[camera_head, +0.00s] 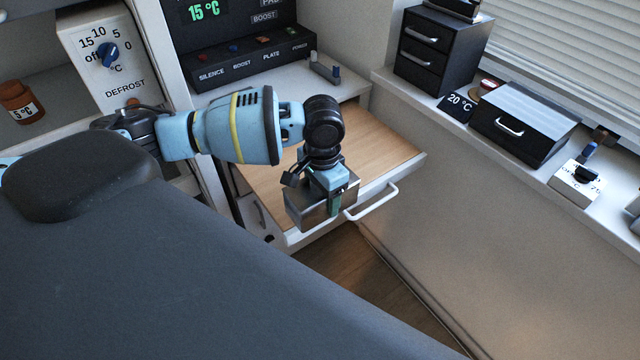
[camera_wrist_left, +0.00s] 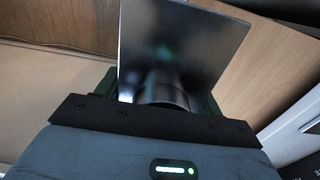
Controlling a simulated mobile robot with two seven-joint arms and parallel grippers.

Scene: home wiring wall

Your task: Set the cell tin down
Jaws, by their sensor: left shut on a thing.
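The cell tin (camera_head: 307,213) is a grey metal box in the head view, hanging below my left gripper (camera_head: 336,200). My left gripper is shut on it, over the front part of the pulled-out wooden board (camera_head: 388,150) with a white front. In the left wrist view the tin (camera_wrist_left: 180,45) shows as a dark, shiny plate between the fingers. I cannot tell whether the tin touches the board. My right gripper is not in view.
A white handle (camera_head: 371,203) sticks out from the board's front beside the tin. A black control panel (camera_head: 250,62) stands behind. A windowsill at right holds a black drawer unit (camera_head: 440,50) and a black box (camera_head: 520,120). The board's right part is clear.

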